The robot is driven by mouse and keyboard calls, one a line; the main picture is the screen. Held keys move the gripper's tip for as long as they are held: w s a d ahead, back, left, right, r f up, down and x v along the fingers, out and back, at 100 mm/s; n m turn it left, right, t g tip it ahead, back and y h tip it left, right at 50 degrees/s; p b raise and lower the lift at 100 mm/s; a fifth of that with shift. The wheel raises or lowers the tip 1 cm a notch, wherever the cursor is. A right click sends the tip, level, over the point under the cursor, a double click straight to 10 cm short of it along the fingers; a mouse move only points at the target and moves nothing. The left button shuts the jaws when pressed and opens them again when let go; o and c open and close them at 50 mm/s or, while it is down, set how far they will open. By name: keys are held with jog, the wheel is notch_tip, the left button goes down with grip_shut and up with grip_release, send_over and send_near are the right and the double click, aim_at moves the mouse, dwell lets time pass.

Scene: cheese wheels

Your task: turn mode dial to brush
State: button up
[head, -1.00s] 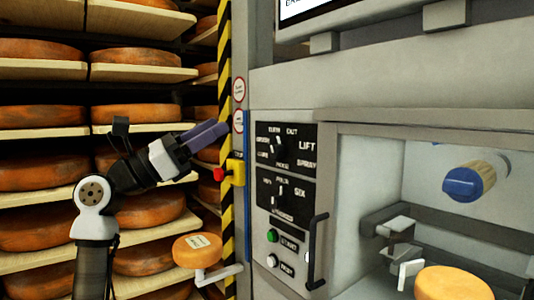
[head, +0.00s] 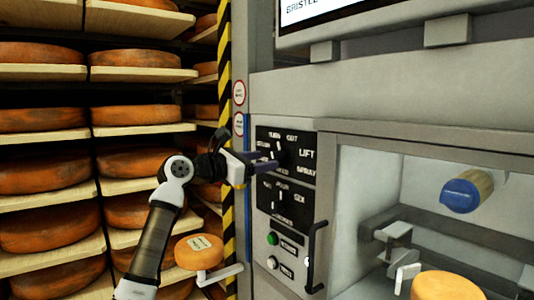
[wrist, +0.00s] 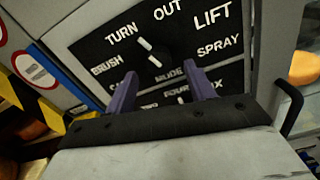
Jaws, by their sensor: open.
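The mode dial (wrist: 153,51) is a black knob with white marks on the upper black panel (wrist: 90,45), ringed by the words BRUSH, TURN, OUT, LIFT and SPRAY. Its upper white mark leans up and left, towards TURN; its exact setting is hard to tell. In the head view the dial (head: 281,151) is small and partly behind my fingers. My gripper (wrist: 160,80) is open and empty, its two purple fingers pointing at the panel, tips just below the dial and to either side of it. In the head view my gripper (head: 270,164) is close to the panel; contact cannot be told.
Below are a second dial panel (head: 287,219), a green button (head: 272,239) and a dark vertical handle (head: 311,257). Right is an open chamber with a blue-capped roller (head: 462,194). Cheese shelves (head: 45,72) stand left.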

aim_at(278, 157)
jog(key=shift+x, duration=1.2)
jog(key=c, duration=1)
jog(key=shift+o, duration=0.2)
jog(key=shift+n, duration=0.3)
jog(key=n, duration=0.3)
jog(key=shift+p, duration=0.4)
jog(key=n, duration=0.5)
jog(key=shift+s, duration=0.1)
